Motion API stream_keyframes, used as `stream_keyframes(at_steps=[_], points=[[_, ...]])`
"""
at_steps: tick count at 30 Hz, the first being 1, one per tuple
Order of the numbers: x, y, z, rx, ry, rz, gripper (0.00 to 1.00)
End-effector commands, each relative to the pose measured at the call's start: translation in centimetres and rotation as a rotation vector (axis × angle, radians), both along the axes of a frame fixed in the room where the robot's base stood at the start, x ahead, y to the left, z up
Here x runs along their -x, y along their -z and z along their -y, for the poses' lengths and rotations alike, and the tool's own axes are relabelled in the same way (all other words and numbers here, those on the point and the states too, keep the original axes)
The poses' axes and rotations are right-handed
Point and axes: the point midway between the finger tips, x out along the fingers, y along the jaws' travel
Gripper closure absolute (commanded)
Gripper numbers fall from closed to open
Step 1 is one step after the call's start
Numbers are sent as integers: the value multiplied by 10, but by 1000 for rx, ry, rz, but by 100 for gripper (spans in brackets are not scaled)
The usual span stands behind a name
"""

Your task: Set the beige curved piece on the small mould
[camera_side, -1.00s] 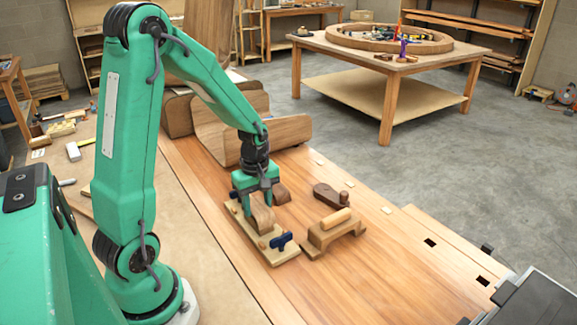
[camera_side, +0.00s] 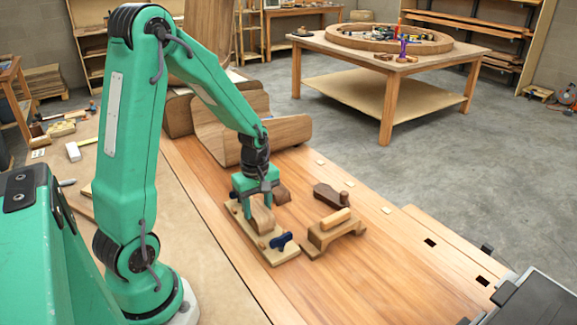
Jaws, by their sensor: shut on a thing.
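My gripper (camera_side: 257,192) points down over the board with the blue clamp and is shut on the beige curved piece (camera_side: 262,217). The piece shows as a light arched shape below the jaws. The small mould sits on a pale base board (camera_side: 277,257). The mould is mostly hidden by the piece and the gripper, so I cannot tell whether the piece rests fully on it.
A pale wooden form with a roller-like top (camera_side: 335,229) and a dark wooden tool (camera_side: 329,196) lie further right. Large curved wooden panels (camera_side: 275,138) stand behind. The bench's right side is mostly clear.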

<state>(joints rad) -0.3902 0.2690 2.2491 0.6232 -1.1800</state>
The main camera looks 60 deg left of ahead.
Motion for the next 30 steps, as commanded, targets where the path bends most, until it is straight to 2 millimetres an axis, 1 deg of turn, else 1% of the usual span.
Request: stream_keyframes(at_steps=[30], points=[[0,11,0,0,0,0,77]])
